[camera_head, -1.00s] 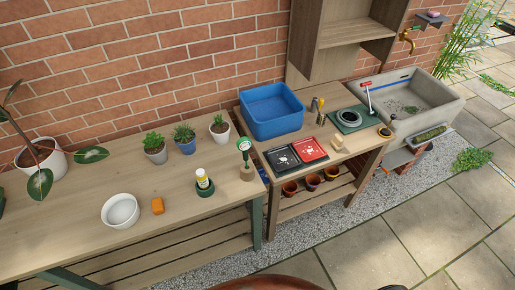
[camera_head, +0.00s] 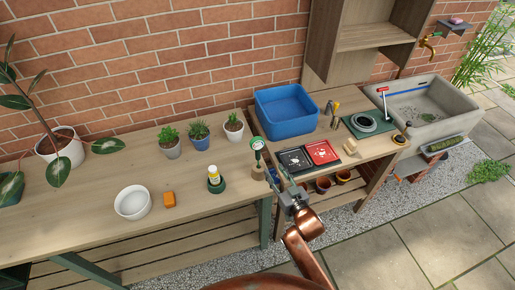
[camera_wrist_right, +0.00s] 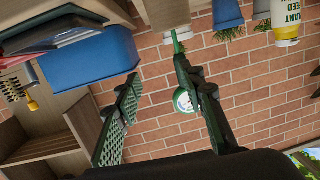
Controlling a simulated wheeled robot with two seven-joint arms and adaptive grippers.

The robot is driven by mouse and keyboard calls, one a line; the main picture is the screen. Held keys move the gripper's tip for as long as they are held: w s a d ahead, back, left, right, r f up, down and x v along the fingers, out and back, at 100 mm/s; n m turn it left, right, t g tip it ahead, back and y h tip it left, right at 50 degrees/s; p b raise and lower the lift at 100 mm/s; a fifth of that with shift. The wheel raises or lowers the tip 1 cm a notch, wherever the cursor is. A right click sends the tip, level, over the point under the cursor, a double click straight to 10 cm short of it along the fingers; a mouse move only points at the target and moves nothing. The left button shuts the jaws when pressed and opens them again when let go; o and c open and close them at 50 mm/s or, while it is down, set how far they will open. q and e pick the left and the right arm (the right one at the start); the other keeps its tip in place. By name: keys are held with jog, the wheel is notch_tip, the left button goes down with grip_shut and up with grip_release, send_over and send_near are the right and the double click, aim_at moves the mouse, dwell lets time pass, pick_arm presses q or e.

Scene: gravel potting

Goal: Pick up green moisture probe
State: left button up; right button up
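The green moisture probe (camera_head: 257,143) has a round pale dial with a green rim and stands upright in a small wooden block (camera_head: 258,173) at the right end of the potting table. My right gripper (camera_head: 276,171) is open and empty, just right of the probe. In the right wrist view the probe's dial (camera_wrist_right: 182,101) shows partly hidden behind one finger of my right gripper (camera_wrist_right: 158,110), with its green stem rising to the block (camera_wrist_right: 165,13). I cannot tell how far the dial is from that finger. My left gripper is not in view.
Small potted plants (camera_head: 233,128) stand behind. A black tray (camera_head: 294,161) and red tray (camera_head: 322,153) lie to the right, with a blue tub (camera_head: 287,115) behind.

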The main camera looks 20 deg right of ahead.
aim_at(259, 152)
jog(key=shift+n+t+y, duration=0.4)
jog(key=shift+t+y, duration=0.3)
jog(key=shift+t, duration=0.1)
jog(key=w+a+r, duration=0.1)
jog(key=w, duration=0.2)
jog(key=w+a+r, duration=0.1)
jog(key=w+a, duration=0.1)
jog(key=w, duration=0.1)
jog(key=w+a+r+b, duration=0.1)
jog(key=w, duration=0.3)
jog(key=shift+a+r, duration=0.2)
jog(key=shift+r, duration=0.15)
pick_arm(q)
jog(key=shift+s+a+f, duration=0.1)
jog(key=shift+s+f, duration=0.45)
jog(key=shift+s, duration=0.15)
pick_arm(e)
jog(key=shift+c, duration=0.4)
grip_shut()
